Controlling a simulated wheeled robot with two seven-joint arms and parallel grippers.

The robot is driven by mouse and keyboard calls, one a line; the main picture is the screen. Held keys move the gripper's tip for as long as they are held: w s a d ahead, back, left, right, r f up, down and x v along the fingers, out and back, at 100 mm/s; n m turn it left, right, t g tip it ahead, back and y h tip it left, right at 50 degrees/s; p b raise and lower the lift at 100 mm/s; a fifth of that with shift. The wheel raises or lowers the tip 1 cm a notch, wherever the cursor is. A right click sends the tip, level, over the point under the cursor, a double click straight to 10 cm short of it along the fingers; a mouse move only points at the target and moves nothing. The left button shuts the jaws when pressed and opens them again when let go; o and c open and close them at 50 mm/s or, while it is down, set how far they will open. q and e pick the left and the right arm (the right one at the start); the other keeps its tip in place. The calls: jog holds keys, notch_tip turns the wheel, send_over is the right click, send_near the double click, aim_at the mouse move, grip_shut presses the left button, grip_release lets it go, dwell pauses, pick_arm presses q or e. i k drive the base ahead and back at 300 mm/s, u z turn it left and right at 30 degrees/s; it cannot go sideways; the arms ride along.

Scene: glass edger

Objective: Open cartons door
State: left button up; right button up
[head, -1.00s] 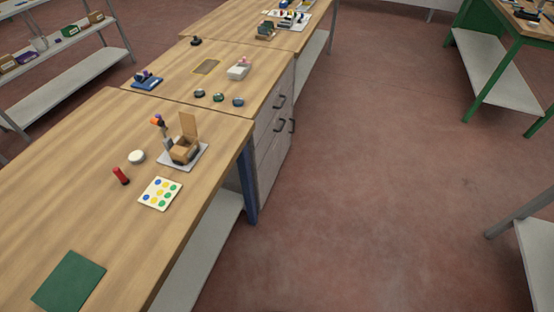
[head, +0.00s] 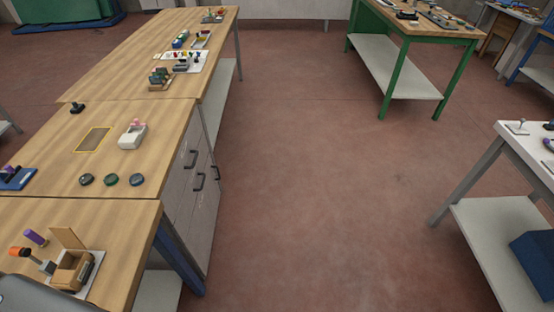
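A light grey cabinet (head: 197,214) stands under the middle wooden bench, left of the picture's centre. Its front faces the open floor on the right. It bears several dark bar handles, among them an upper one (head: 193,158), a lower one (head: 199,182) and one farther right (head: 215,172). The fronts look closed. No label is legible, so I cannot tell which one is the cartons door. Neither of my grippers is in view.
The near bench (head: 110,217) carries a small wooden box on a plate (head: 72,270), and its blue leg (head: 178,258) stands near the cabinet. A white table (head: 528,150) stands at right, a green-legged bench (head: 440,38) farther back. The floor between (head: 320,190) is clear.

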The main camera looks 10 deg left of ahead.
aim_at(199, 244)
jog(key=z, duration=0.65)
jog(key=i, duration=2.65)
jog(key=u, duration=1.55)
jog(key=i, duration=0.8)
jog(key=u, duration=0.75)
